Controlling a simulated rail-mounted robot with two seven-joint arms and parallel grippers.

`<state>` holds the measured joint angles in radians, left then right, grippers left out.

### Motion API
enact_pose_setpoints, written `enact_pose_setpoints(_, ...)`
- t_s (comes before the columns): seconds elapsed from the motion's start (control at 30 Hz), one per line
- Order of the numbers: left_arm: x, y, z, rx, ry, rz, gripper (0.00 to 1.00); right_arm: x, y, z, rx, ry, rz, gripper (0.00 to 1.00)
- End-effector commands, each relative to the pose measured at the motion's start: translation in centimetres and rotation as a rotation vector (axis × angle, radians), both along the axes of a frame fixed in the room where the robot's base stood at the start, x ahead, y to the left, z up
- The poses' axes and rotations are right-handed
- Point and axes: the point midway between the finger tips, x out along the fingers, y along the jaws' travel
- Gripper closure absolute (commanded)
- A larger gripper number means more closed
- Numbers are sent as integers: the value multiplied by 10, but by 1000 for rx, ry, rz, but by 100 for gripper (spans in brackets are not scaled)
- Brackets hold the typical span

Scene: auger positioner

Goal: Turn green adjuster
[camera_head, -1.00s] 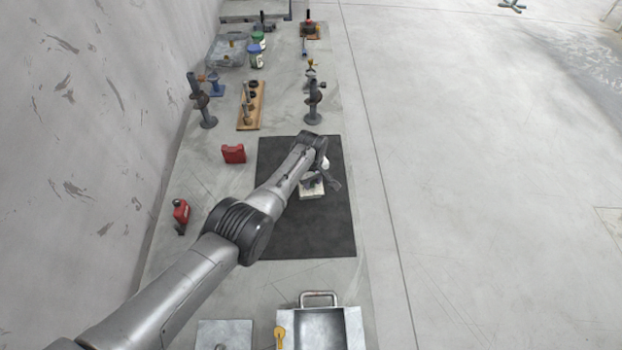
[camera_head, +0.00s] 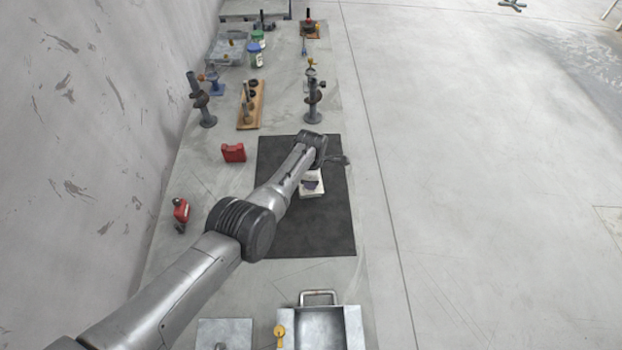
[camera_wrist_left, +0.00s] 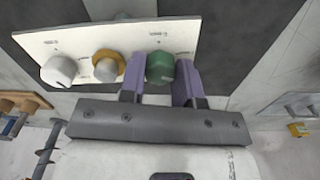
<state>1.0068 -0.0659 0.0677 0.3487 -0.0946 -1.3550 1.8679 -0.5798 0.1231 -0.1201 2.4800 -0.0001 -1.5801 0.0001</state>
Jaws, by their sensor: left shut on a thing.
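The green adjuster (camera_wrist_left: 160,67) is a round ridged knob on a white panel (camera_wrist_left: 120,37) in the left wrist view. A yellow-orange knob (camera_wrist_left: 107,65) and a white knob (camera_wrist_left: 58,71) sit to its left on the same panel. My left gripper (camera_wrist_left: 160,80) has its purple fingers on either side of the green adjuster and is shut on it. In the head view the pale panel unit (camera_head: 312,190) is on the dark mat (camera_head: 290,235), partly hidden by my left arm; the knobs cannot be made out there. My right gripper is not in view.
A red box (camera_head: 233,153) and a red tool (camera_head: 181,212) lie left of the mat. Dark metal stands (camera_head: 314,103) and a wooden rack (camera_head: 257,105) are farther back. A metal tray with a handle (camera_head: 318,297) is in front. The mat's right side is clear.

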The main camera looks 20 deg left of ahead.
Motion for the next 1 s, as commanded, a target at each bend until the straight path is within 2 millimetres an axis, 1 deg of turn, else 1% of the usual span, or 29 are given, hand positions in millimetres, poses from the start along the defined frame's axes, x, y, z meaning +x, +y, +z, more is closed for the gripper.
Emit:
enact_pose_setpoints(0.2, 0, 0, 0, 0, 0, 205, 93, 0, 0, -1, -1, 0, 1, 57)
enact_pose_setpoints(0.5, 0, 0, 0, 0, -1, 447, 93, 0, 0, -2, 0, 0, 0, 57)
enact_pose_setpoints(0.7, 0, 0, 0, 0, 0, 563, 93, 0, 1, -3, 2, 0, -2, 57)
enact_pose_setpoints(1.0, 0, 0, 0, 1, 1, 654, 93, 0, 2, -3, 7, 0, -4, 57)
